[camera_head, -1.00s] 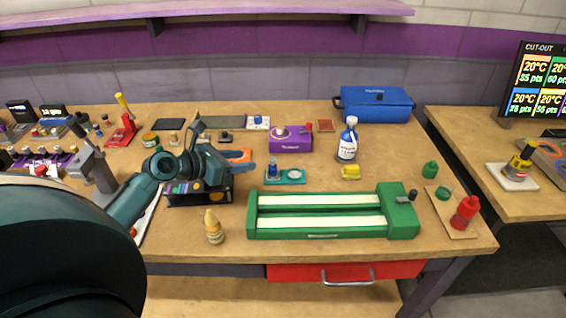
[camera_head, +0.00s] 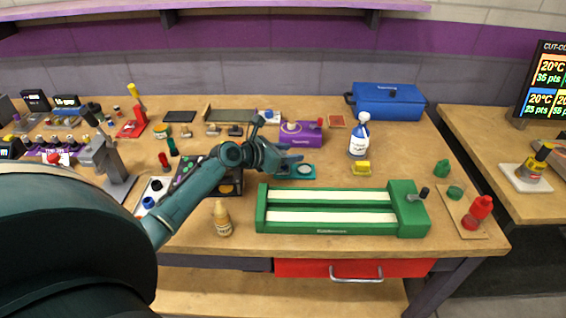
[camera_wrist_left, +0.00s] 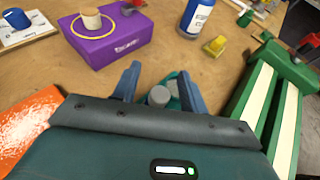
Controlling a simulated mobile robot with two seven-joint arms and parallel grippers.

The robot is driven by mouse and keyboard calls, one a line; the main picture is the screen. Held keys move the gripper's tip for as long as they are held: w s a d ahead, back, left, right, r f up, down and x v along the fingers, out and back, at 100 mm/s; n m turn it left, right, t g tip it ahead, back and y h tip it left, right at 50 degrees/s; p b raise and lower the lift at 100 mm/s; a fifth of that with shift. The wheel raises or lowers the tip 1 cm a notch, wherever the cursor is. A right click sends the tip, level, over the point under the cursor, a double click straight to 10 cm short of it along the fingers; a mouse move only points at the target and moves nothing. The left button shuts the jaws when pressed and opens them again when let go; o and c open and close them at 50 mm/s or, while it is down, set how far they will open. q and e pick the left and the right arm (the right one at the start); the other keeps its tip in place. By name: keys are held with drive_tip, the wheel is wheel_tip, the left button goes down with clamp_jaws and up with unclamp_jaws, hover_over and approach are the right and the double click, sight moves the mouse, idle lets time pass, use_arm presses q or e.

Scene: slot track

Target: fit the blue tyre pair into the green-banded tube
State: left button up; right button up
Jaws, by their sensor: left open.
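My left gripper (camera_head: 294,164) is open over the teal stand (camera_head: 304,175), which has a pale round disc on it. In the left wrist view its two blue fingers (camera_wrist_left: 159,74) stand on either side of a grey-topped upright cylinder (camera_wrist_left: 158,96). The fingers do not look closed on it. I cannot tell whether this cylinder is the tyre pair or the tube, as its sides are mostly hidden. A small blue round piece (camera_head: 148,203) lies on the white tray at left. A green-banded tube cannot be made out for certain. My right gripper is not in view.
The green track fixture (camera_head: 410,222) with two pale strips stands right of the gripper. A purple box (camera_head: 308,136) is behind it. A yellowish bottle (camera_head: 222,220) is near the front edge.

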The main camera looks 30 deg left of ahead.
use_arm(q)
clamp_jaws()
idle(0.4)
drive_tip(key=shift+r, duration=0.15)
